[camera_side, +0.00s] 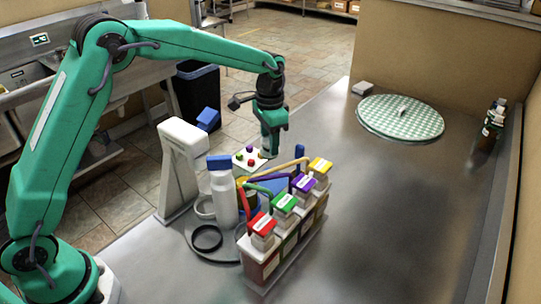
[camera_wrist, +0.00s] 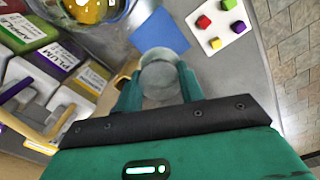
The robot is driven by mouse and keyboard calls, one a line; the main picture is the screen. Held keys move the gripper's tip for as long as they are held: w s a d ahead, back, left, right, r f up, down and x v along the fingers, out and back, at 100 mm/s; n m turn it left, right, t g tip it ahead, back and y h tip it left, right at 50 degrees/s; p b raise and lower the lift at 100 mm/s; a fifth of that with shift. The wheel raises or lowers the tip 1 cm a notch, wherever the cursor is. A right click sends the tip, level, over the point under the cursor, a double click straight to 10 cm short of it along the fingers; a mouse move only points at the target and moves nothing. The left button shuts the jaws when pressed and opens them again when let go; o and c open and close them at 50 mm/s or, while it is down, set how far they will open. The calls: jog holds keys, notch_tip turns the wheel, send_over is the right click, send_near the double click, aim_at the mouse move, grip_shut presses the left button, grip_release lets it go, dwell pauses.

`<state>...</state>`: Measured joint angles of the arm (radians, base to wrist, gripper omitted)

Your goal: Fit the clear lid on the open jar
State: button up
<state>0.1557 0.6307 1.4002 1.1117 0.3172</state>
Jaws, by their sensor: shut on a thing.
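The clear lid (camera_wrist: 163,72) is a small pale, see-through disc between my fingers. The jar (camera_wrist: 88,8) is at the top left of the wrist view, cut off by the edge, with a round glass rim and yellow contents. The lid is apart from it, to its right. In the side view my gripper (camera_side: 269,154) hangs above the far end of the cluttered group. The lid cannot be made out there, and the jar is mostly hidden behind coloured handles.
A rack of containers with red, green, purple and yellow lids (camera_side: 285,203) stands in front. A white bottle (camera_side: 223,196) and a white stand (camera_side: 180,165) are at left. A white board with coloured cubes (camera_wrist: 225,40) lies near. The table's right side is largely clear.

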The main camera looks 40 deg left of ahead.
dwell(0.6)
jog(key=shift+s+d+r, duration=0.1)
jog(key=shift+s+r, duration=0.3)
jog(key=shift+r, duration=0.05)
jog(key=s+d+r, duration=0.1)
jog(key=s+r, duration=0.6)
jog(key=s, duration=0.3)
jog(key=shift+s+d, duration=0.2)
jog(key=shift+s, duration=0.15)
jog(key=shift+f, duration=0.25)
jog(key=shift+f, duration=2.45)
jog(key=shift+f, duration=0.75)
dwell(1.6)
jog(key=o, duration=1)
